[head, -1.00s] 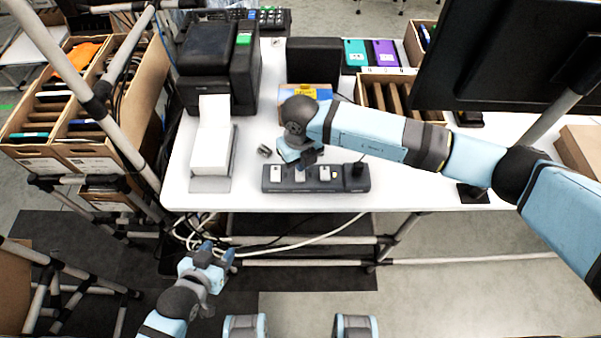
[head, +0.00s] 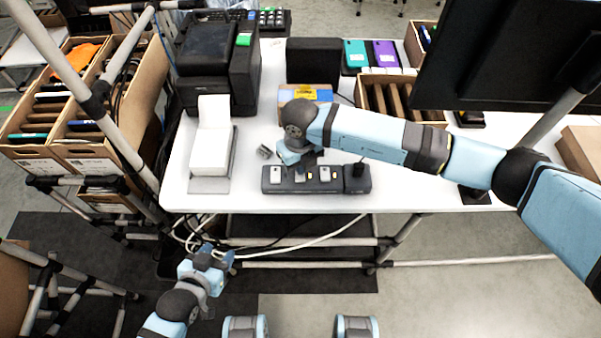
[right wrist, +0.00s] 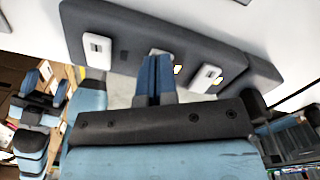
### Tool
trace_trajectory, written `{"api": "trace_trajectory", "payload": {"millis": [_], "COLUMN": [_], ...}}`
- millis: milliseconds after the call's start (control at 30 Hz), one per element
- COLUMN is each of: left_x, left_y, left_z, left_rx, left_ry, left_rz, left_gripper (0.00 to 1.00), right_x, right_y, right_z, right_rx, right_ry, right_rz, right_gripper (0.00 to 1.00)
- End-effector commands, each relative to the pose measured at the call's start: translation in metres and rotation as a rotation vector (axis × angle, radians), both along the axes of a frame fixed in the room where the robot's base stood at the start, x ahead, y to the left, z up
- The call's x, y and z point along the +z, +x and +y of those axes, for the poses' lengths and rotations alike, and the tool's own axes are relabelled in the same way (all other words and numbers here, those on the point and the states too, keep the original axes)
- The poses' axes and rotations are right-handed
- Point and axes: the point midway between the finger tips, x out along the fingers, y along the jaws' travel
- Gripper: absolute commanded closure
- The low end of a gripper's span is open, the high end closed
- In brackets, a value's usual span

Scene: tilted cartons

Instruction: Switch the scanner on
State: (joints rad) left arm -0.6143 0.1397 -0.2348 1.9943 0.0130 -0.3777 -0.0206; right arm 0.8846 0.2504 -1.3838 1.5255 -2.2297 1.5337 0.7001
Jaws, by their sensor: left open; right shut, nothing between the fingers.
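A dark power strip (head: 270,185) lies near the table's front edge with white rocker switches on top. In the right wrist view, the left switch (right wrist: 97,50) and the right switch (right wrist: 206,78) show clearly. The middle switch (right wrist: 158,52) is mostly hidden behind my fingers. My left gripper (head: 221,254) is open and empty, below the table's front edge. Which device is the scanner cannot be told.
A white device on a grey stand (head: 212,160) stands left of the strip. A black printer-like machine (head: 205,65), a black box (head: 313,60) and a carton with dividers (head: 375,98) stand behind. A monitor (head: 500,55) overhangs the right. Cables hang below the table.

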Motion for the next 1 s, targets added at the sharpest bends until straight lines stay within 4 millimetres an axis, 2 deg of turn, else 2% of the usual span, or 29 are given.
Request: {"api": "trace_trajectory", "payload": {"millis": [733, 1000], "left_x": [0.032, 0.034], "left_y": [0.0, 0.0], "left_z": [0.0, 0.0], "left_rx": [0.0, 0.0], "left_ry": [0.0, 0.0], "left_rz": [0.001, 0.001], "left_gripper": [0.5, 0.5], "right_x": [0.062, 0.067], "right_y": [0.001, 0.0], "right_z": [0.0, 0.0], "right_rx": [0.0, 0.0], "right_ry": [0.001, 0.001], "right_rz": [-0.002, -0.001], "right_gripper": [1.0, 1.0]}}
